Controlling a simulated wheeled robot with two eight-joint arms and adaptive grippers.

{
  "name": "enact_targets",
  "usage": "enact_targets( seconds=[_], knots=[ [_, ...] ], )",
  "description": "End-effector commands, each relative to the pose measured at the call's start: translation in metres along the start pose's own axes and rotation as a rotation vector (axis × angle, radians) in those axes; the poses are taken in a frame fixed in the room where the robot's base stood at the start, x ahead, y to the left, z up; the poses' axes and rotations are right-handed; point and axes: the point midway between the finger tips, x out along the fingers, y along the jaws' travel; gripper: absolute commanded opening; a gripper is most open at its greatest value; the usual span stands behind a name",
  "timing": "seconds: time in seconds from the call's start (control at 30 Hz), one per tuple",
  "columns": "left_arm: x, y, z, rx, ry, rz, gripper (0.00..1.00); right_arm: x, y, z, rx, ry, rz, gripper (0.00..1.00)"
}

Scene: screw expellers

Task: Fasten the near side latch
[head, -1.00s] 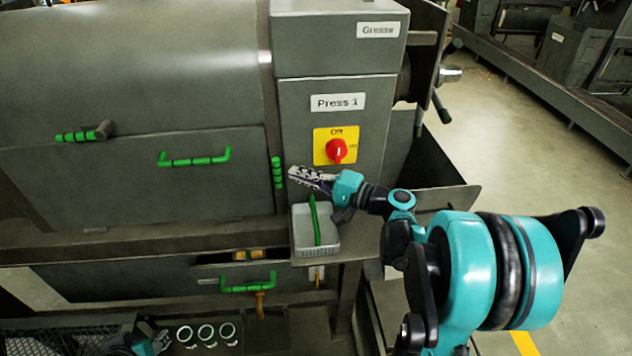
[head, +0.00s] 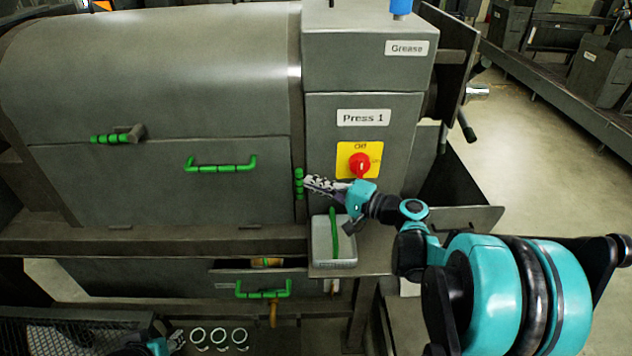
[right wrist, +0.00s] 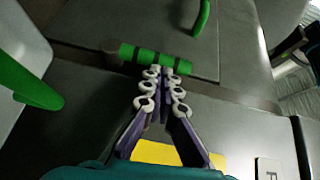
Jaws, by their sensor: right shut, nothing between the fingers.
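A latch with a green ribbed grip (head: 299,183) stands upright at the right edge of the press's front panel (head: 200,200). It also shows in the right wrist view (right wrist: 155,58), right at the fingertips. My right gripper (head: 308,182) is shut and empty, its tips at the right side of this grip; I cannot tell whether they touch. In the right wrist view the closed fingers (right wrist: 166,72) point at the grip. Another green-gripped latch (head: 118,137) lies level at the panel's upper left. My left gripper (head: 172,343) is partly cut off at the bottom; its jaws are unclear.
A grey tray (head: 322,252) with a green stick sits just below my right gripper. A red knob (head: 360,164) on a yellow plate is above it. A green handle (head: 220,164) is on the panel, another (head: 263,289) on the drawer below. Several white rings (head: 218,336) lie lower down.

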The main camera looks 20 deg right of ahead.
Motion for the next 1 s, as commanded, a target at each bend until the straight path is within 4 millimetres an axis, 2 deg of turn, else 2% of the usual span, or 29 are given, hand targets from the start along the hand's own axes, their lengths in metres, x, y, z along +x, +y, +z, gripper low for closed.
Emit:
enact_targets(
  seconds=[0.47, 0.67, 1.0],
  knots=[
    [-0.016, 0.0, -0.012, 0.0, 0.0, 0.0, 0.4, 0.005, -0.007, 0.005, -0.056, -0.002, 0.083, 0.0],
    [-0.034, 0.0, -0.024, 0.0, 0.0, 0.0, 0.4, 0.013, -0.014, 0.01, -0.122, -0.004, 0.181, 0.0],
    [-0.07, 0.0, -0.05, 0.0, 0.0, 0.0, 0.4, 0.033, -0.02, 0.024, -0.299, -0.006, 0.442, 0.0]
  ],
)
